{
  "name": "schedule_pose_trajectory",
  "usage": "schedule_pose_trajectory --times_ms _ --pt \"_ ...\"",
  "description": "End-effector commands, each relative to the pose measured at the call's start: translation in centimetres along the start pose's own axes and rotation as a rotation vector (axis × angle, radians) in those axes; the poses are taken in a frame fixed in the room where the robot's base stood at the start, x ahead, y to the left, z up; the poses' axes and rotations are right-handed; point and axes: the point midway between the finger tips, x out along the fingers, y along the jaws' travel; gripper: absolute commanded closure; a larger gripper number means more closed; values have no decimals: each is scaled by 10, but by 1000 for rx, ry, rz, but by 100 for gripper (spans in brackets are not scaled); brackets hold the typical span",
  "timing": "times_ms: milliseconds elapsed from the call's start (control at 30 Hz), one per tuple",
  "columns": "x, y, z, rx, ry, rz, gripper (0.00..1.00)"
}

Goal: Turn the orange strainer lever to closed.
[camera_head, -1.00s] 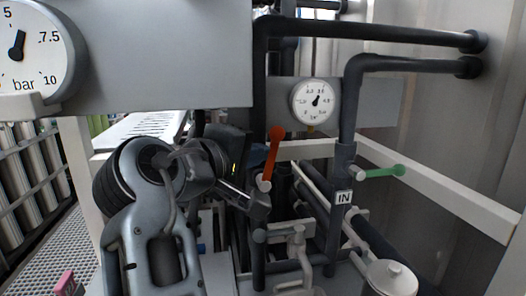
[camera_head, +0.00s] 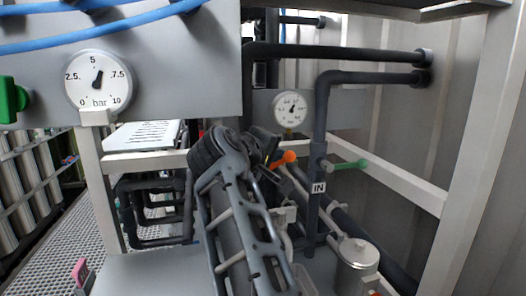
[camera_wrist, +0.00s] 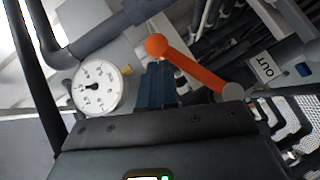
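The orange strainer lever (camera_head: 284,158) shows in the head view only by its end, lying nearly flat; the rest is hidden behind my arm. In the wrist view the orange lever (camera_wrist: 190,67) runs slantwise from its round knob at upper left to a grey pivot at lower right. My gripper (camera_wrist: 161,68) shows there as two dark fingers close together, shut, with nothing seen between them. They are just under the knob end, beside the lever; I cannot tell whether they touch it. In the head view my gripper is mostly hidden by my arm.
A green lever (camera_head: 350,165) points right by the pipe with the IN label (camera_head: 319,188). A small gauge (camera_head: 291,108) is behind. An OUT label (camera_wrist: 265,67) is beside the lever pivot. Dark pipes and a lidded canister (camera_head: 356,262) crowd the right.

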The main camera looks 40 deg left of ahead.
Motion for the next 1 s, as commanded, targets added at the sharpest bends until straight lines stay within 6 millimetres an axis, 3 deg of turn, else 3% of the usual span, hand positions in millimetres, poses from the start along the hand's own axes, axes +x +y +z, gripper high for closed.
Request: schedule_pose_trajectory --times_ms 400,1000 --pt "16 -10 16 -1 -3 -1 100" --pt "20 -14 21 0 -2 1 100"
